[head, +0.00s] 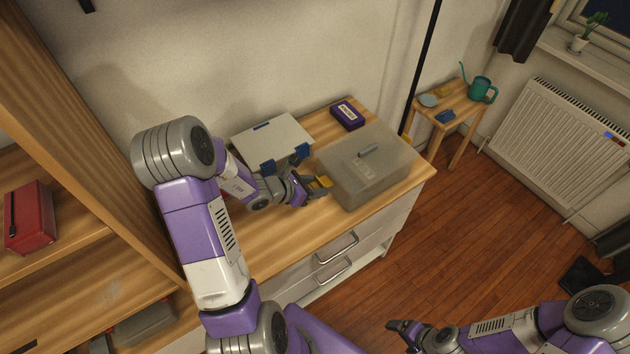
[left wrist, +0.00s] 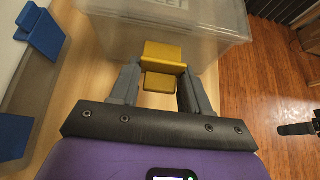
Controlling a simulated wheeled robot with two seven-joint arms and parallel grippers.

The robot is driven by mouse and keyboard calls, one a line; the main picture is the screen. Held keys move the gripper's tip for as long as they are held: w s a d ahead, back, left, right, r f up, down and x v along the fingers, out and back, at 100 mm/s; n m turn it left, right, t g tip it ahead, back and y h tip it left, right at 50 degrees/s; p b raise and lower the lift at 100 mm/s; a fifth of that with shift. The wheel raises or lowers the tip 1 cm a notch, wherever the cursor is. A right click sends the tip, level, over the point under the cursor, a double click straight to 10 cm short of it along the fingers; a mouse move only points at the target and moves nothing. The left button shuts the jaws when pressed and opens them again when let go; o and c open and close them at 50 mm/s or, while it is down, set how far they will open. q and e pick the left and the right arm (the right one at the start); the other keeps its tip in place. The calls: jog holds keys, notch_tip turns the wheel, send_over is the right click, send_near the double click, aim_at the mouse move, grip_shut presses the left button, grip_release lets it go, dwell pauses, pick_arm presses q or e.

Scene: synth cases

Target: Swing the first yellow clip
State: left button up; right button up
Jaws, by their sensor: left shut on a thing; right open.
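A translucent grey lidded case (head: 368,172) stands on the wooden top of a drawer unit; its front also shows in the left wrist view (left wrist: 215,28). A yellow clip (head: 324,181) is at the case's near left side. In the left wrist view the clip (left wrist: 163,54) shows as an upper plate and a lower flap. My left gripper (head: 314,188) is shut on this clip, with a finger on each side of it. A small yellow bit (head: 406,137) shows at the case's far right edge. My right gripper (head: 402,328) is open and empty, low over the floor.
A pale-lidded case (head: 272,138) with blue clips stands left of the grey case, close to my left forearm. A purple box (head: 347,115) lies behind. A wooden shelf (head: 60,120) rises at left. A small table (head: 450,108) stands right, beyond open floor.

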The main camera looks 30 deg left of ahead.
pick_arm(q)
jog(key=shift+r+g, duration=0.2)
jog(key=shift+g, duration=0.1)
jog(key=o, duration=0.8)
jog(key=shift+p, duration=0.3)
jog(key=p+v, duration=0.1)
jog(key=v, duration=0.6)
jog(key=shift+s+r+p, duration=0.15)
jog(key=shift+p, duration=0.25)
